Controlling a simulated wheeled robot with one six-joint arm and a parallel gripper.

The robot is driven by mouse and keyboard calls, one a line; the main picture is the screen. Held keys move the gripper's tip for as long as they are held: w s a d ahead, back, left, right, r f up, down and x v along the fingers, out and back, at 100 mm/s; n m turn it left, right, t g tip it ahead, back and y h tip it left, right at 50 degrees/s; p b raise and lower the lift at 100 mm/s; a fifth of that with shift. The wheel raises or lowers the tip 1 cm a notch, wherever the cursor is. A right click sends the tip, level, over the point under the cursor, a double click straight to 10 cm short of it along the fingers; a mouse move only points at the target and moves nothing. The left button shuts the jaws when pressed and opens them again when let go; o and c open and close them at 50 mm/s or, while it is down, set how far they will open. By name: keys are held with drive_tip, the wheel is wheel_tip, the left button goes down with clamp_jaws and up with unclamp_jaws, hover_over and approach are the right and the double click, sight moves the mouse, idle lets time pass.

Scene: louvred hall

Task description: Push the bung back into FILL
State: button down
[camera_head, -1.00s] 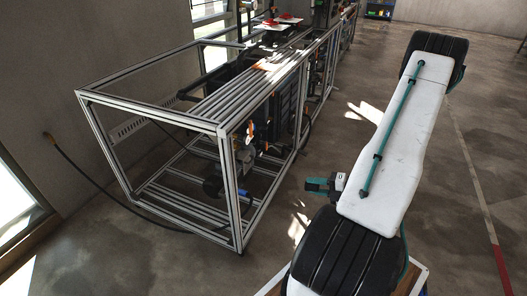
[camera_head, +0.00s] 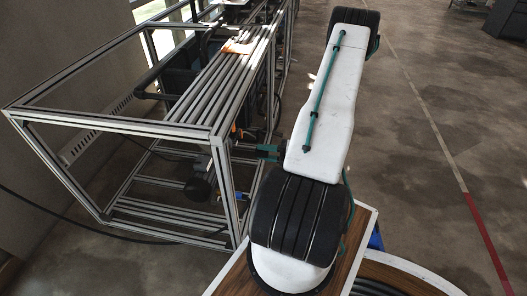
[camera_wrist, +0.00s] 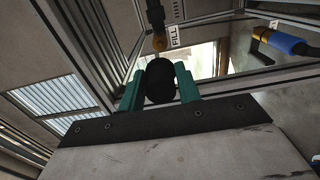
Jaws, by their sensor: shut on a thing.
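My gripper (camera_wrist: 160,88) has teal fingers and is shut on a black, rounded bung (camera_wrist: 160,80) in the wrist view. The bung sits between the fingertips, and its far end is hidden. A white label reading FILL (camera_wrist: 175,37) is just beyond it, slightly right. Left of the label is a brass-orange fitting (camera_wrist: 159,42) with a black part above it. A gap seems to lie between bung and fitting; whether the fitting is the FILL opening I cannot tell. In the head view my gripper (camera_head: 267,153) is beside the frame's right side; the bung is not clear there.
An aluminium-profile frame (camera_head: 120,124) stands left of my arm, with an upright (camera_head: 225,190) close by. A fitting with a blue band (camera_wrist: 287,43) sticks in from the right in the wrist view. Open concrete floor (camera_head: 425,190) lies to the right.

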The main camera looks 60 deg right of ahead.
drive_tip(key=x, duration=0.7)
drive_tip(key=shift+w+d, duration=0.1)
drive_tip(key=shift+w, duration=0.05)
idle(0.5)
drive_tip(key=shift+w, duration=0.15)
drive_tip(key=x, duration=0.2)
drive_tip(key=shift+w, duration=0.3)
idle(0.7)
drive_tip(key=c, duration=0.9)
unclamp_jaws()
